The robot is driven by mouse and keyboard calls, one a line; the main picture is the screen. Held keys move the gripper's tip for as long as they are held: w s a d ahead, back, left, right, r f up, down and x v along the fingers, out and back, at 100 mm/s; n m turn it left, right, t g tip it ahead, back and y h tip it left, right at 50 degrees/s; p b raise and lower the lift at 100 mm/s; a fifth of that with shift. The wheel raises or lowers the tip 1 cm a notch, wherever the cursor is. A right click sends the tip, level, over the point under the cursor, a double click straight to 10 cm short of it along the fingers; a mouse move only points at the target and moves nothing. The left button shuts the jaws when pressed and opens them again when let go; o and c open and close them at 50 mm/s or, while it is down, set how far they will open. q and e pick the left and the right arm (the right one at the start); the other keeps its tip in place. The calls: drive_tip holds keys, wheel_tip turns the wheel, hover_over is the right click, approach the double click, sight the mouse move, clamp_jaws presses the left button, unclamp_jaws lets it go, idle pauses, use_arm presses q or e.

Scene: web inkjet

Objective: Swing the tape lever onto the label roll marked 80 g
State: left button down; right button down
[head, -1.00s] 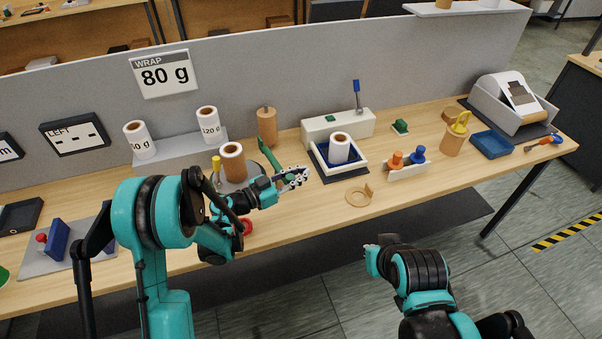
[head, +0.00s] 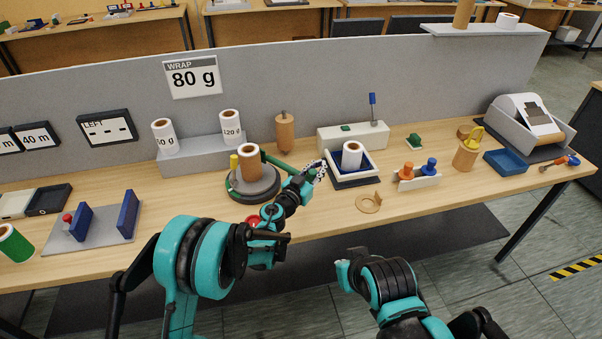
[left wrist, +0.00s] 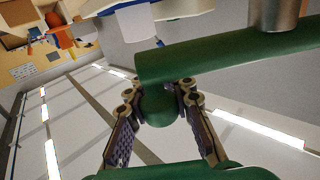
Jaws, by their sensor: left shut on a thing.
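The green tape lever (head: 279,164) reaches right from the round grey base (head: 268,190), which carries a yellow post (head: 234,163) and a brown roll with a white rim (head: 254,160). My left gripper (head: 316,172) is at the lever's free end. In the left wrist view, its fingers (left wrist: 163,108) are on both sides of a green peg below the lever bar (left wrist: 230,55). Two white label rolls stand on the grey step: one reads 120 g (head: 231,126); the other's marking (head: 164,137) is partly hidden or blurred. My right gripper (head: 345,268) is low in front of the table, its fingers unclear.
A wall sign reads WRAP 80 g (head: 192,77). Right of my left gripper stand a tray with a white roll (head: 352,154), a flat tan ring (head: 368,203) and a stand with orange and blue knobs (head: 418,182). A brown cylinder (head: 285,132) stands behind the lever.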

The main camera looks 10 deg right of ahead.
use_arm(q)
drive_tip(key=shift+w+d+n+t+y, duration=0.2)
drive_tip(key=shift+w+n+t+y, duration=0.35)
drive_tip(key=shift+y, duration=0.25)
drive_tip(key=shift+s, duration=0.1)
drive_tip(key=c, duration=1.3)
unclamp_jaws()
drive_tip(key=v, duration=1.2)
drive_tip(key=shift+d, duration=0.1)
